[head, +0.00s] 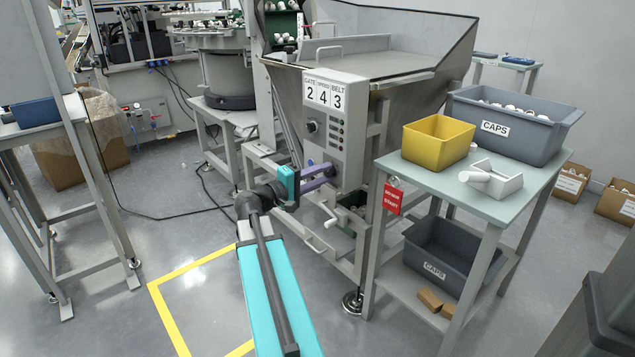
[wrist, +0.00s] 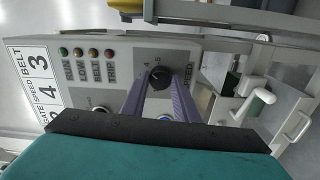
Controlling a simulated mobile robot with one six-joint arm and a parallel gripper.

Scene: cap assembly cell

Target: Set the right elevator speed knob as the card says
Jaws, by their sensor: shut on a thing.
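The grey control panel (head: 345,133) stands on the front of the hopper machine. Its card (head: 323,93) reads GATE 2, SPEED 4, BELT 3; the card (wrist: 32,85) shows sideways in the wrist view. The black speed knob (wrist: 160,75) sits low on the panel, with a small scale beside it; 4 and 5 are readable. My gripper (head: 330,174) is at the lower part of the panel. In the wrist view its purple fingers (wrist: 160,84) are shut on the speed knob, one on each side. The knob's exact pointer direction is too small to tell.
Another black knob (head: 312,126) sits higher on the panel, next to a column of buttons. A white crank handle (head: 327,221) sticks out below. A side table (head: 462,186) with a yellow bin (head: 438,143) and a grey caps bin (head: 512,125) stands to the right.

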